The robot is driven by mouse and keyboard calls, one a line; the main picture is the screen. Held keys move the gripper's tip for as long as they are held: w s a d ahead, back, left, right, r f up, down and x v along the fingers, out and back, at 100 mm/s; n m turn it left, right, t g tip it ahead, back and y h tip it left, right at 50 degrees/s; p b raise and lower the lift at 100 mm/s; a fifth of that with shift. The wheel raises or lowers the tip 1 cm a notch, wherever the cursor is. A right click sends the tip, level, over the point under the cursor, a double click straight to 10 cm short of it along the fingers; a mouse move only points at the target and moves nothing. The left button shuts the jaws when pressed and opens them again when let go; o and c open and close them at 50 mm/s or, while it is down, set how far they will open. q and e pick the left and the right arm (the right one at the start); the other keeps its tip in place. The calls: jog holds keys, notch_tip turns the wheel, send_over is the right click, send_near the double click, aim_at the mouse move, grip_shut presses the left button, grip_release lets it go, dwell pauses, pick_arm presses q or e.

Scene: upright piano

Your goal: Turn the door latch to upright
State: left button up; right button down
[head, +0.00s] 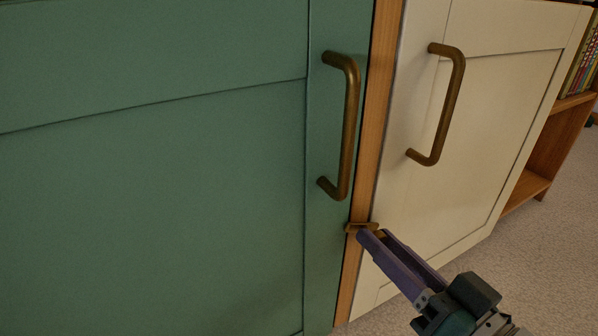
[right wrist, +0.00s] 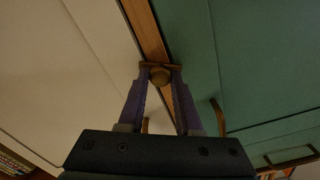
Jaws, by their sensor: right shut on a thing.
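The door latch (head: 354,228) is a small brass piece on the wooden strip between the green door and the cream door. Its bar lies crosswise, about level, over the strip in the head view. In the right wrist view the latch (right wrist: 160,76) shows a round knob in front of the bar. My right gripper (head: 369,237) comes in from the lower right and is shut on the latch, its purple fingers on both sides of the knob. The fingers hide part of the latch in the head view. My left gripper is not in view.
The green door (head: 180,180) has a brass handle (head: 350,130) above the latch. The cream door (head: 490,120) has another brass handle (head: 448,105). A wooden bookshelf (head: 535,165) with books stands at the right. The carpet (head: 540,240) at the lower right is clear.

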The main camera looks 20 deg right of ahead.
jog(key=shift+f+m+p, duration=0.15)
jog(key=shift+m+p, duration=0.45)
jog(key=shift+m, duration=5.8)
jog(key=c, duration=0.6)
grip_release()
jog(key=shift+s+d, duration=0.1)
